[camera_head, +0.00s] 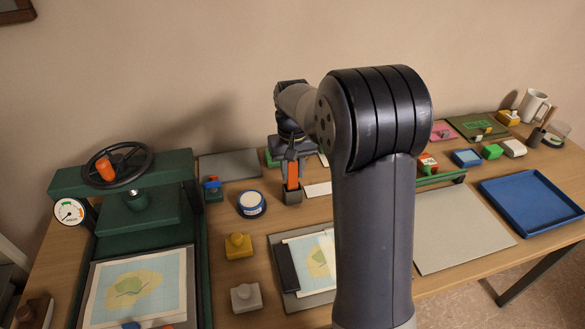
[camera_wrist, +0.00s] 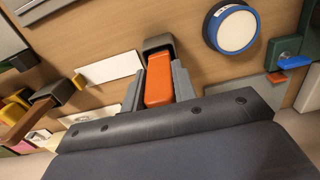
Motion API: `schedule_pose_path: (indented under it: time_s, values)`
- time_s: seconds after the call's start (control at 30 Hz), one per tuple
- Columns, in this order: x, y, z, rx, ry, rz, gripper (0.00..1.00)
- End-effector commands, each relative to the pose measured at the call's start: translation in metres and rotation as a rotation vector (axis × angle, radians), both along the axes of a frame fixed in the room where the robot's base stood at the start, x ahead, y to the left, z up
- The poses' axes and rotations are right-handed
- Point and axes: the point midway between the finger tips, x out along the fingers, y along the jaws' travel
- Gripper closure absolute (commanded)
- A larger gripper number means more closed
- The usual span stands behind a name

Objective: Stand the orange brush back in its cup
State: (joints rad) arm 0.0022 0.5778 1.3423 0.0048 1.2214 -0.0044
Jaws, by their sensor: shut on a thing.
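The orange brush (camera_head: 292,176) is held upright between the fingers of my gripper (camera_head: 291,160). In the wrist view the brush (camera_wrist: 158,82) sits between the two grey fingers (camera_wrist: 158,88), which are shut on it. A small grey-brown square cup (camera_head: 292,197) stands on the table directly below the brush. The cup also shows in the wrist view (camera_wrist: 158,43), at the brush's far end. The brush's lower end meets the cup's rim in both views. How far it reaches inside is hidden.
A round blue-rimmed tin (camera_head: 251,204) stands just left of the cup, with a green block with a blue part (camera_head: 212,193) beyond it. A white card (camera_head: 318,190) lies close on the right. The green press (camera_head: 140,205) fills the left. My arm hides the table's middle.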

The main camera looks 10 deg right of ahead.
Motion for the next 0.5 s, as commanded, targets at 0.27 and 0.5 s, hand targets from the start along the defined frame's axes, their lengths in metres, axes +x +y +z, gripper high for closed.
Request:
schedule_pose_path:
  time_s: [0.27, 0.5]
  values:
    - [0.0, 0.0, -0.0008, 0.0, 0.0, 0.0, 0.96]
    - [-0.0001, 0.0, -0.0055, 0.0, 0.001, 0.0, 0.96]
